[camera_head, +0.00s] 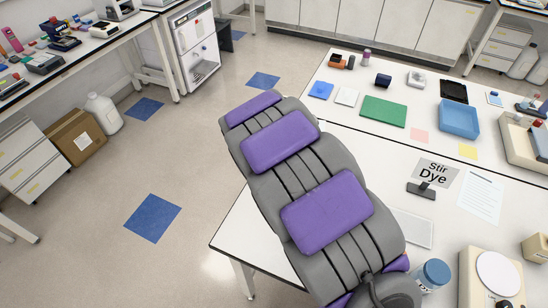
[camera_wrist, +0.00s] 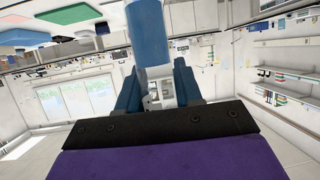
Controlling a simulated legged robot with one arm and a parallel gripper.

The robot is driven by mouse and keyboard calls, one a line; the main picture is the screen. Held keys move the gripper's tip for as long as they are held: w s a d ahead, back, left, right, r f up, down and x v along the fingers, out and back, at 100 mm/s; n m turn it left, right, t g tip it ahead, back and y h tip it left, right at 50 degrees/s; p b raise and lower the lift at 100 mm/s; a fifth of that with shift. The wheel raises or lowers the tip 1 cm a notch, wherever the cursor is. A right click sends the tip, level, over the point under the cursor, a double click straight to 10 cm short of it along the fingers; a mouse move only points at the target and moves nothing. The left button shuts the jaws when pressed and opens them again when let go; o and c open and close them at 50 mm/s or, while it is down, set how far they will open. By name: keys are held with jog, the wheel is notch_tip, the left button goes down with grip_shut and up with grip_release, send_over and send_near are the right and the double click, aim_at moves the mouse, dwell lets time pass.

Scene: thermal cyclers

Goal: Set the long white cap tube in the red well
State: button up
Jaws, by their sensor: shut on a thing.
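In the wrist view my gripper (camera_wrist: 156,82) has two blue fingers on either side of a narrow, pale part. A thick blue cylinder (camera_wrist: 148,32) rises from between the fingertips and runs out of the top of the picture. I take it to be the tube, its white cap end between the fingers. No red well can be made out in either view.
A blue-lidded jar (camera_head: 433,274) stands close to my arm on the white table. Near it are a "Stir Dye" sign (camera_head: 434,174), a white-topped device (camera_head: 494,276) and a paper sheet (camera_head: 481,195). A green mat (camera_head: 384,111) and blue tray (camera_head: 459,119) lie farther back.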

jog(key=shift+m+h, duration=0.3)
jog(key=shift+h, duration=0.1)
jog(key=f, duration=0.3)
jog(key=a+f+b, duration=0.1)
jog(key=f, duration=0.2)
jog(key=a+f+b, duration=0.1)
jog(key=f, duration=0.3)
jog(key=shift+w, duration=0.1)
jog(key=shift+a+f+b, duration=0.2)
jog(key=shift+f+b, duration=0.1)
jog(key=shift+f, duration=0.15)
notch_tip(320, 180, down, 4)
jog(key=shift+d+r+b, duration=0.1)
jog(key=shift+b, duration=0.6)
jog(key=o, duration=1)
